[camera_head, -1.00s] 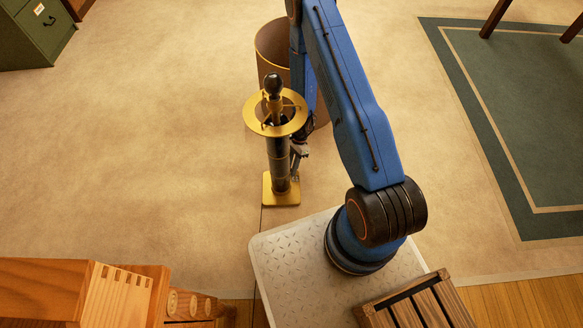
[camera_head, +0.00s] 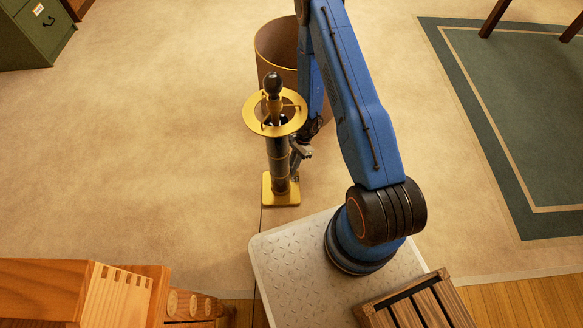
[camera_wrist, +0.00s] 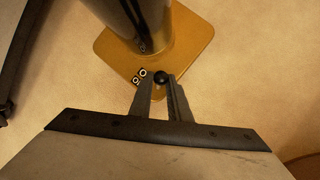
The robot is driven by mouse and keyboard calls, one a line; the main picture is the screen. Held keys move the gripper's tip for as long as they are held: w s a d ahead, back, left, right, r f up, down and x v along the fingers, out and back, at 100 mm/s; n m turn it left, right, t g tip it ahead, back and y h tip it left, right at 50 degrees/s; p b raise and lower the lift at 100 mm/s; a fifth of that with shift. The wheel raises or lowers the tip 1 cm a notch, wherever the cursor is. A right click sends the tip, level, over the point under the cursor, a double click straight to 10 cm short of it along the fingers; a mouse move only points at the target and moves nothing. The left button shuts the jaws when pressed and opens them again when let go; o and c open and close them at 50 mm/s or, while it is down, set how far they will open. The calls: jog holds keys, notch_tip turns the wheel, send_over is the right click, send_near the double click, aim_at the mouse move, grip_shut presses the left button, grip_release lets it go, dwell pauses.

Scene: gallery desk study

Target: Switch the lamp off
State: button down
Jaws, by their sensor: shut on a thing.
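The lamp stand (camera_head: 279,158) is a dark column on a square brass base (camera_head: 281,190), with a brass ring (camera_head: 252,122) and a black knob (camera_head: 274,83) on top. It stands upright. I cannot tell whether it is lit. In the wrist view the dark column (camera_wrist: 142,22) rises from the brass base (camera_wrist: 190,48). My gripper (camera_wrist: 161,82) is low beside the column, on its right in the head view (camera_head: 297,166). It is shut on a small black ball (camera_wrist: 161,77) in front of the column. What the ball hangs from or joins is hidden.
A brown open cylinder (camera_head: 278,45) stands close behind the lamp. A green cabinet (camera_head: 37,30) is at the far left and a green rug (camera_head: 500,110) at the right. Wooden furniture (camera_head: 90,290) is at the front left. The carpet left of the lamp is clear.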

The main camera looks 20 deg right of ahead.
jog(key=y, duration=0.1)
jog(key=d+y, duration=0.1)
jog(key=d+t+y, duration=0.1)
jog(key=y, duration=0.1)
jog(key=shift+s+f+n, duration=0.15)
jog(key=shift+s+n, duration=0.1)
jog(key=shift+n, duration=0.15)
jog(key=shift+s+d+f+n+t+y, duration=0.2)
jog(key=shift+d+n+y, duration=0.15)
jog(key=shift+y, duration=0.65)
jog(key=shift+s+d+f+n+t+y, duration=0.1)
jog(key=shift+d+f+n+t+y, duration=0.15)
jog(key=shift+y, duration=0.75)
jog(key=shift+d, duration=0.1)
jog(key=c, duration=1.9)
grip_release()
jog(key=shift+d+r, duration=0.1)
jog(key=v, duration=1.7)
jog(key=shift+d, duration=0.15)
